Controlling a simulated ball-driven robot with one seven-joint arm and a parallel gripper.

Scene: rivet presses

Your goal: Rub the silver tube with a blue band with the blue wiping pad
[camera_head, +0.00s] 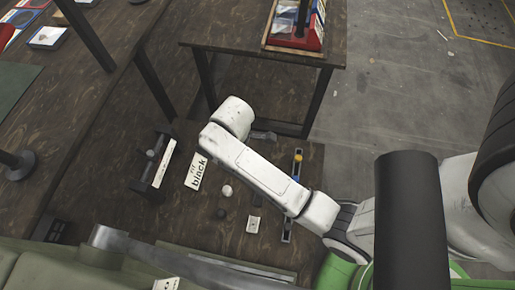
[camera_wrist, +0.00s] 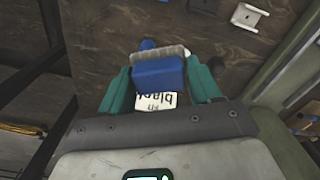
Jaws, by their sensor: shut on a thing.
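In the wrist view my gripper (camera_wrist: 160,88) has its two teal fingers closed on the sides of the blue wiping pad (camera_wrist: 160,76). Just beyond the pad is a ribbed silver tube (camera_wrist: 160,53), with a blue part (camera_wrist: 147,44) showing above it. The pad's far edge overlaps the tube in the picture. I cannot tell whether they touch. In the head view my white arm reaches over the dark wooden table, and I cannot make out the fingers, pad or tube there.
A white card reading "black" (camera_head: 196,173) lies on the table, next to a dark stand (camera_head: 153,160). A white ball (camera_head: 227,191), a small white holder (camera_head: 253,224) and a rail with blue and orange parts (camera_head: 297,164) are nearby. Another table (camera_head: 240,38) stands behind.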

